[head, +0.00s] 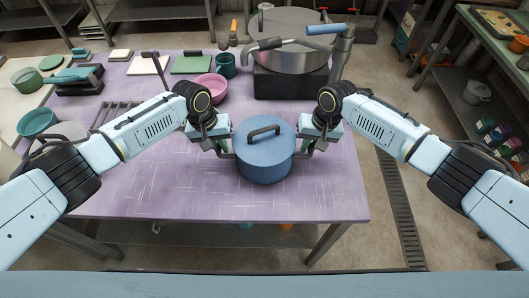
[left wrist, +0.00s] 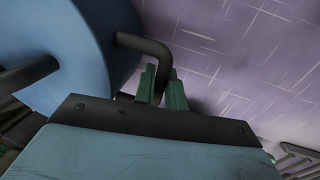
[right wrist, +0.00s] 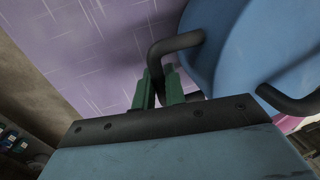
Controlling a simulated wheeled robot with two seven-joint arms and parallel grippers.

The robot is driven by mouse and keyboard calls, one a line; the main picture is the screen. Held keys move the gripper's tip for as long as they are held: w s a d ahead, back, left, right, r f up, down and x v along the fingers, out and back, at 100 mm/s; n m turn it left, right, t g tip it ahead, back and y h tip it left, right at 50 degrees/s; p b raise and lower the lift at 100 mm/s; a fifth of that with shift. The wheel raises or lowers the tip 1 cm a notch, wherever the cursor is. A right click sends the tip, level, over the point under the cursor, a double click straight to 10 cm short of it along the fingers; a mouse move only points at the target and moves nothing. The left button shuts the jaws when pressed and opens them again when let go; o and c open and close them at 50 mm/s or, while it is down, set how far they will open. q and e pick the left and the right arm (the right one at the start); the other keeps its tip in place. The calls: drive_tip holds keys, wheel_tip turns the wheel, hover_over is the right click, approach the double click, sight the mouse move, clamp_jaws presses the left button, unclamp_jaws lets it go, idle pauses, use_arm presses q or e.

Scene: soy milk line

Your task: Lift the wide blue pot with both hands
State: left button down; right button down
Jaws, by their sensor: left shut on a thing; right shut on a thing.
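The wide blue pot (head: 264,165) has a lid with a dark handle and stands upright near the middle of the purple table (head: 180,195). I cannot tell whether its base touches the table. My left gripper (head: 222,150) is shut on the pot's left side handle; in the left wrist view the green fingers (left wrist: 163,88) close around the dark handle (left wrist: 145,45) beside the blue pot wall (left wrist: 95,50). My right gripper (head: 306,150) is shut on the right side handle; in the right wrist view its fingers (right wrist: 158,88) close on the handle (right wrist: 175,45).
A large steel pot (head: 292,55) on a dark stand is behind the blue pot. A pink bowl (head: 211,86), a teal mug (head: 225,65) and a green board (head: 190,65) lie at the back. The table's front is clear.

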use_arm(q)
drive_tip(key=shift+w+r, duration=0.1)
drive_tip(key=shift+r, duration=0.15)
use_arm(e)
drive_tip(key=shift+w+r, duration=0.15)
drive_tip(key=shift+r, duration=0.1)
